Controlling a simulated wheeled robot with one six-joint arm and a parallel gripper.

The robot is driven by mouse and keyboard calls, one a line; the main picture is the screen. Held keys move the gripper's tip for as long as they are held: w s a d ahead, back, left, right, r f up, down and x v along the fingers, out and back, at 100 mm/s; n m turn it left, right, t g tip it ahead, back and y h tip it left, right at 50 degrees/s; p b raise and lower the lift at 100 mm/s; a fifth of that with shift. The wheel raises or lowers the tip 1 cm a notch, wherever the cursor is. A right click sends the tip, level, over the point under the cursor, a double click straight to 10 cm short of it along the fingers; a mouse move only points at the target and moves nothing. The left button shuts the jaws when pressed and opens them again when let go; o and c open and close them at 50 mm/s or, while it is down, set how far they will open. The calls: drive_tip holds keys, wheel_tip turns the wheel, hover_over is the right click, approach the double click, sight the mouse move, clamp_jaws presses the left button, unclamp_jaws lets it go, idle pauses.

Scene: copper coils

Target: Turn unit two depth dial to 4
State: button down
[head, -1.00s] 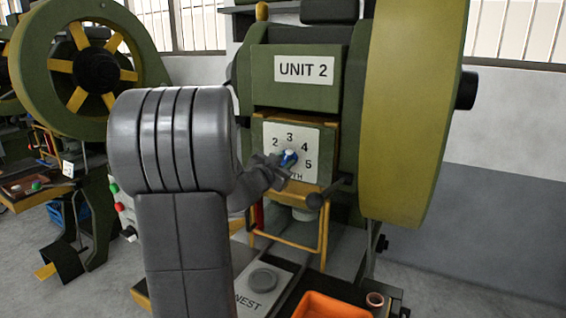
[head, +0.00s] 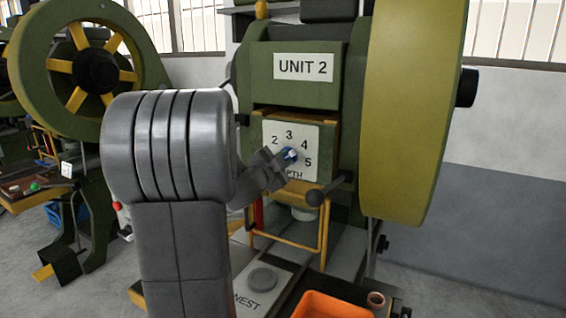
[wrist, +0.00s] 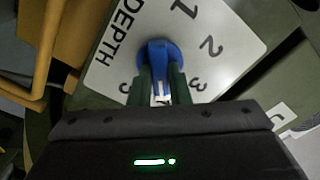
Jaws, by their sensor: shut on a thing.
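The unit two depth dial (head: 289,155) is a blue knob on a white plate (head: 312,136) marked with numbers, under the "UNIT 2" sign (head: 303,68). My gripper (head: 280,160) reaches it from the left and front. In the wrist view the dial (wrist: 157,54) sits between the two dark green fingers of my gripper (wrist: 160,88), which are shut on its grip bar. The bar runs up and down in that view, with a white patch at its lower end, between 3 and 5.
A lever with a dark ball knob (head: 315,198) stands just below and right of the dial. A yellow frame (head: 290,240) hangs below. A large flywheel (head: 415,110) is at right.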

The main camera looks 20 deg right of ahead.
drive_tip(key=shift+f, duration=0.1)
drive_tip(key=c, duration=1.4)
unclamp_jaws()
drive_tip(key=shift+o, duration=0.2)
drive_tip(key=v, duration=1.3)
drive_tip(key=shift+s+a, duration=0.25)
drive_tip(key=shift+a, duration=0.05)
drive_tip(key=shift+w+d, duration=0.1)
drive_tip(key=x, duration=1.3)
drive_tip(key=shift+w+d+n, duration=0.2)
drive_tip(key=shift+n, duration=0.1)
